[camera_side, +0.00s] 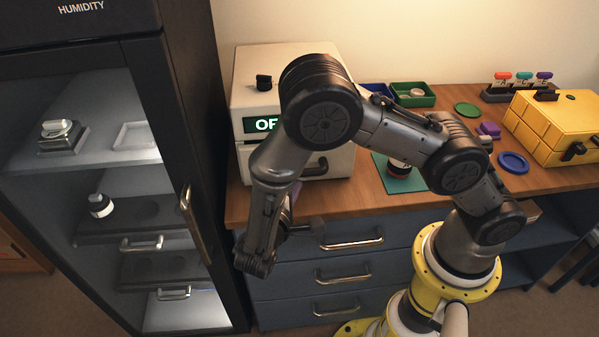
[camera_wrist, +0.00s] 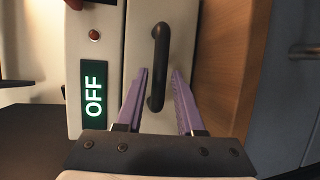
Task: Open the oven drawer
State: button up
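The white oven (camera_side: 285,65) stands at the left end of the wooden counter, its green display (camera_wrist: 95,95) reading OFF. Its drawer front (camera_wrist: 140,30) is flush with the body and looks shut. The dark drawer handle (camera_wrist: 158,60) also shows in the side view (camera_side: 317,167), partly behind my arm. My gripper (camera_wrist: 160,73) is open and empty, its purple fingers one on each side of the handle's near end in the wrist view. I cannot tell whether the fingertips reach the handle's depth. In the side view my arm hides most of the gripper.
Blue counter drawers with metal handles (camera_side: 350,240) lie below the oven. A dark humidity cabinet (camera_side: 190,130) with a handle (camera_side: 187,210) stands close on the left. A teal mat (camera_side: 405,183), green tray (camera_side: 412,95) and yellow case (camera_side: 555,125) are on the counter to the right.

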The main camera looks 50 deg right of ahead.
jog(key=shift+x, duration=1.7)
grip_shut()
